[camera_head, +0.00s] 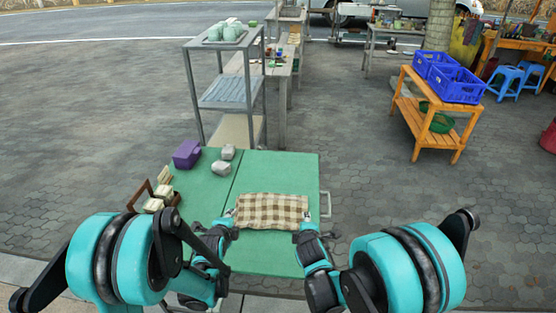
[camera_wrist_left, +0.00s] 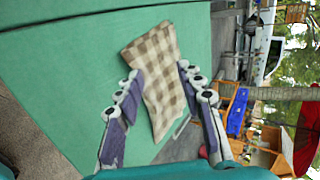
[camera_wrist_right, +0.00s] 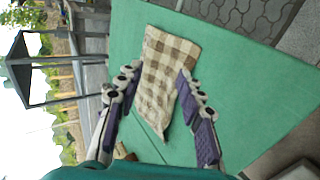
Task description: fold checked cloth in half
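The checked cloth (camera_head: 271,209), brown and cream, lies as a wide rectangle on the green table (camera_head: 275,170) near its front. I cannot tell how many layers it has. My left gripper (camera_head: 229,215) is at the cloth's left end, and my right gripper (camera_head: 306,216) is at its right end. In the left wrist view the fingers of the left gripper (camera_wrist_left: 158,71) are spread, with the cloth (camera_wrist_left: 156,62) showing between and beyond them. In the right wrist view the right gripper's fingers (camera_wrist_right: 160,70) are also spread around the cloth's near end (camera_wrist_right: 168,50). Contact is unclear.
A purple box (camera_head: 187,154), grey clay lumps (camera_head: 221,168) and a brown wooden rack (camera_head: 155,199) with pale blocks stand on the table's left side. A grey metal shelf (camera_head: 228,92) rises behind. The green surface behind and right of the cloth is clear.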

